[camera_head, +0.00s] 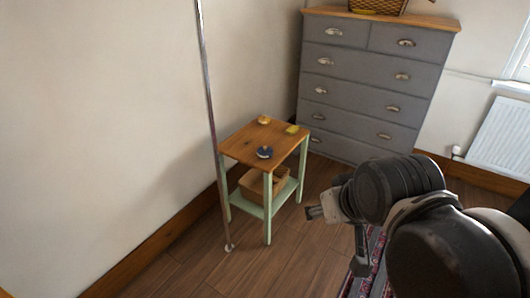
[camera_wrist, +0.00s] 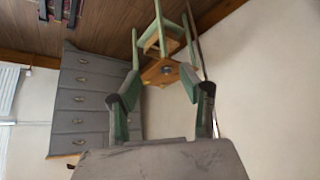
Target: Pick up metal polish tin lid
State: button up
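A small side table (camera_head: 240,148) with a wooden top and pale green legs stands by the wall. On its top lies a small dark blue round object (camera_head: 264,152), which may be the metal polish tin lid; it is too small to tell for sure. A small yellowish round object (camera_head: 264,120) and a yellow object (camera_head: 292,129) lie farther back. My gripper (camera_head: 336,238) is open and empty, in front and to the right of the table, well apart from it. In the wrist view, the table (camera_wrist: 151,76) and dark round object (camera_wrist: 167,70) appear upside down beyond my open fingers (camera_wrist: 163,98).
A wooden box (camera_head: 257,186) sits on the table's lower shelf. A thin metal pole (camera_head: 208,90) rises close to the table's left side. A grey chest of drawers (camera_head: 362,85) stands behind. A patterned rug (camera_head: 375,262) lies below my arm. Floor in front of the table is clear.

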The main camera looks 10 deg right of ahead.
jog(key=o, duration=1.2)
